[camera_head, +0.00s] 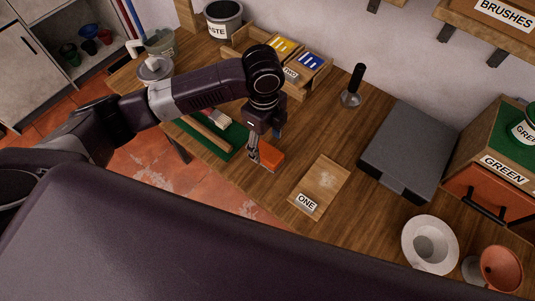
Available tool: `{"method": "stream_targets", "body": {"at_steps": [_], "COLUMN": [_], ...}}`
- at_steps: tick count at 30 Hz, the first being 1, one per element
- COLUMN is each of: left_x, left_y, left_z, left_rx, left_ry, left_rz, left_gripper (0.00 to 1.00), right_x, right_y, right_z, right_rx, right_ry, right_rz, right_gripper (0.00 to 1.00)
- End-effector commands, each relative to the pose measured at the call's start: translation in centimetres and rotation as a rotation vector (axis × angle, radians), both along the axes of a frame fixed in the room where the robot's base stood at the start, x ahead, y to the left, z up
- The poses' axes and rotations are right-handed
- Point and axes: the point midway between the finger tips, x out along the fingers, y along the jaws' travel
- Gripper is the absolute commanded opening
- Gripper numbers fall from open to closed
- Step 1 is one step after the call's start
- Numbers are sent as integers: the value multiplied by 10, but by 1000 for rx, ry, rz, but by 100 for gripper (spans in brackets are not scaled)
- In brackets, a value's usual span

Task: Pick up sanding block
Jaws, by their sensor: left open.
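The likely sanding block, a small orange-red block (270,157), is on the wooden workbench near the right edge of a green mat. My left gripper (255,153) reaches down from above, at the left end of the block. Its fingers are open, and part of the block is hidden by them. I cannot tell whether the fingers touch the block or straddle it. My right gripper is not in view.
A brush lies on the green mat (188,127). A board labelled ONE (322,184) and a grey case (408,152) lie to the right. A dark-handled tool (353,88) stands behind.

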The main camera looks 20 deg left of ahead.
Motion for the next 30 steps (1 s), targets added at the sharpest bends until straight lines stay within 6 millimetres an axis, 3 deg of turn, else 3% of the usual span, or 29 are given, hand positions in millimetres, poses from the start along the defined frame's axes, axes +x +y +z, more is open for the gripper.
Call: {"method": "stream_targets", "body": {"at_steps": [5,21,30], "left_x": [4,7,8], "left_y": [9,-1,-1], "left_z": [-3,-69,-75], "left_rx": [21,20,19], "left_ry": [11,9,6], "left_rz": [-19,-18,-19], "left_gripper": [60,60,60], "right_x": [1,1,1], "right_y": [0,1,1], "right_z": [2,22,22], "right_rx": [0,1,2], "right_ry": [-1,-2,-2], "right_rz": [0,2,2], "right_gripper": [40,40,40]}}
